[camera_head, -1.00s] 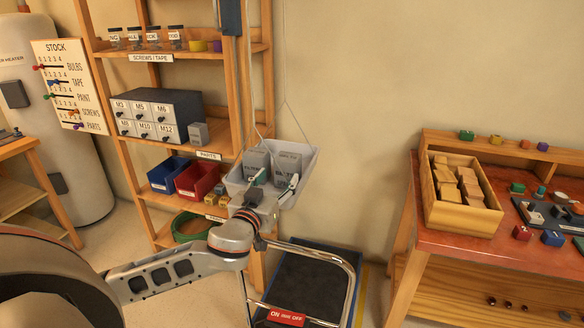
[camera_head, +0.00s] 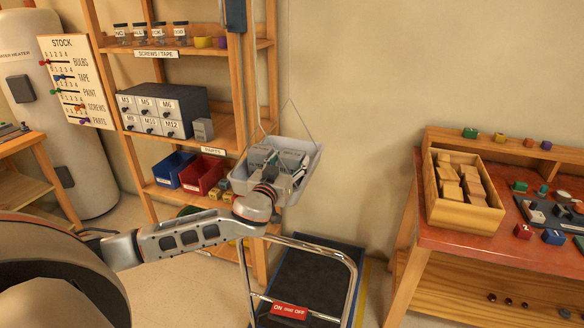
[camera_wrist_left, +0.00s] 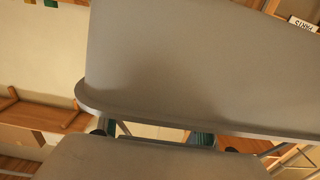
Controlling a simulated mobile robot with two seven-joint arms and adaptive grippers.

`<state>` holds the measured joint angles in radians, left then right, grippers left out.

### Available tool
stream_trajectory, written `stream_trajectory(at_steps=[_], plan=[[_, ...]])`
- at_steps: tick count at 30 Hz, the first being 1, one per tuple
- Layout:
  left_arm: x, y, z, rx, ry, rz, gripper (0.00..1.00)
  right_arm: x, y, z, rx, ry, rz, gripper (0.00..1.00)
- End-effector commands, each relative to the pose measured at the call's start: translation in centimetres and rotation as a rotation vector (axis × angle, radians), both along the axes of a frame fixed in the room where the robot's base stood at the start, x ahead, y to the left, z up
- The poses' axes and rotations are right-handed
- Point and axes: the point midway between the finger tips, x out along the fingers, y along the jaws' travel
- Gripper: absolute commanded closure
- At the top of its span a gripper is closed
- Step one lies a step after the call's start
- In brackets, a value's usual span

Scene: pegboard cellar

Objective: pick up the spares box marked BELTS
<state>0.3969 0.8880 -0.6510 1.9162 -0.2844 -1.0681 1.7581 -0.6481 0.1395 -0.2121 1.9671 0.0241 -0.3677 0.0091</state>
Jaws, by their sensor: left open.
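Two grey spares boxes stand side by side in a pale wire-hung tray (camera_head: 308,172), a left box (camera_head: 258,157) and a right box (camera_head: 293,158). I cannot read their labels now, so I cannot tell which is marked BELTS. My left gripper (camera_head: 284,168) is open at the boxes, its wrist over the tray's front rim and hiding their lower parts. My right gripper is not in view.
A wooden shelf unit (camera_head: 236,90) stands left of the tray, with drawers, a small grey box (camera_head: 203,130) and blue and red bins. A cart (camera_head: 310,280) stands below the tray. A workbench (camera_head: 425,240) is at the right. Bare wall lies between.

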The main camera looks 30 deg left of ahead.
Motion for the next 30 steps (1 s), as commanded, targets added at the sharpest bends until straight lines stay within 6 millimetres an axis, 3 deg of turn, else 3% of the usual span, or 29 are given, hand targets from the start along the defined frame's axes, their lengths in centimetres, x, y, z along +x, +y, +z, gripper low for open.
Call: stream_trajectory(at_steps=[5, 9, 22, 26, 30], plan=[[0.0, 0.0, 0.0, 0.000, 0.000, 0.000, 0.47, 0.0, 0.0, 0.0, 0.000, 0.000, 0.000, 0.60], [0.0, 0.0, 0.0, 0.000, 0.000, 0.000, 0.78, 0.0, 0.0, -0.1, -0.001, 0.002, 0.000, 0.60], [0.0, 0.0, 0.6, -0.001, -0.002, 0.000, 0.78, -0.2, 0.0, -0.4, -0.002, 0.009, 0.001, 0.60], [0.0, 0.0, 1.9, -0.002, -0.005, 0.000, 0.78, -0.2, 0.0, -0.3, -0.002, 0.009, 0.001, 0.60], [0.0, -0.1, 4.4, -0.005, -0.006, -0.001, 0.78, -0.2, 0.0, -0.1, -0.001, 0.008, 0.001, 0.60]])
